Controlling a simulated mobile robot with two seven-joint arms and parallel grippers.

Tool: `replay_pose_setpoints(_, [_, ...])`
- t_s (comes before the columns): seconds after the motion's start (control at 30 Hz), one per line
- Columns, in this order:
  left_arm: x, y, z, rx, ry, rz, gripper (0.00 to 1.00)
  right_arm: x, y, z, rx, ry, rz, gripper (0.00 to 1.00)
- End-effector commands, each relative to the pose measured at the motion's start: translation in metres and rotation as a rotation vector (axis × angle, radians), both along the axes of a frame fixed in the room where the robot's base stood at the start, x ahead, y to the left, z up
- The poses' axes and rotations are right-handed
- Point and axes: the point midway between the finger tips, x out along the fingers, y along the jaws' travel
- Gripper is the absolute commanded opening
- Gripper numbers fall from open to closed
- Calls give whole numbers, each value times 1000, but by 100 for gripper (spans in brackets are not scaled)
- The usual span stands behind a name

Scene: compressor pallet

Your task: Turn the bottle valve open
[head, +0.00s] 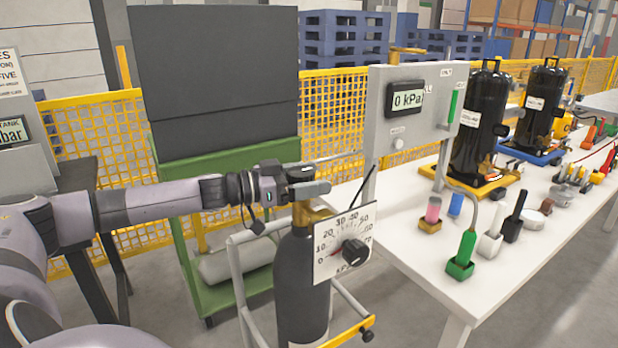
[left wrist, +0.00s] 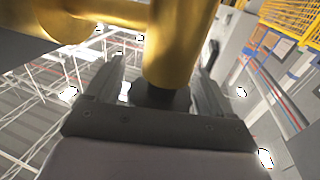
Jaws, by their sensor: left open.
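The dark gas bottle (head: 302,285) stands upright in a grey-railed cart in the head view. Its brass valve neck (head: 302,213) rises from the top, with a dark round valve knob (head: 300,172) above it. My left gripper (head: 312,180) reaches in horizontally from the left at knob height, its fingers open on either side of the knob. In the left wrist view, the brass valve body (left wrist: 178,45) fills the upper middle and the dark knob (left wrist: 160,97) sits between the spread fingers (left wrist: 162,72). Contact between fingers and knob cannot be told. My right gripper is not in view.
A dial plate (head: 330,262) with a black knob is in front of the bottle. A grey panel (head: 377,150) reads 0 kPa. The white table (head: 405,240) at right carries tools and black compressors (head: 480,125). A green cart (head: 225,165) stands behind my arm.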

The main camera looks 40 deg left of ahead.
Motion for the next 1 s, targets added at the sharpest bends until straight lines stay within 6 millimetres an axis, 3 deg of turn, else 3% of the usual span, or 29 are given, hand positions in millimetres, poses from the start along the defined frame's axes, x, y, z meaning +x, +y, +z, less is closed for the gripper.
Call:
replay_pose_setpoints(0.1, [0,0,0,0,0,0,83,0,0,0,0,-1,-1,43])
replay_pose_setpoints(0.17, [0,0,0,0,0,0,67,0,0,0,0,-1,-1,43])
replay_pose_setpoints(0.27, [0,0,0,0,0,0,34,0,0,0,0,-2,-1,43])
replay_pose_setpoints(0.3, [0,0,0,0,0,0,32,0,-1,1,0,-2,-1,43])
replay_pose_setpoints(0.57, [0,0,-1,0,-1,9,32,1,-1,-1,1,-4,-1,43])
replay_pose_setpoints(1.0, [0,2,-6,1,3,131,32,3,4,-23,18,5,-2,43])
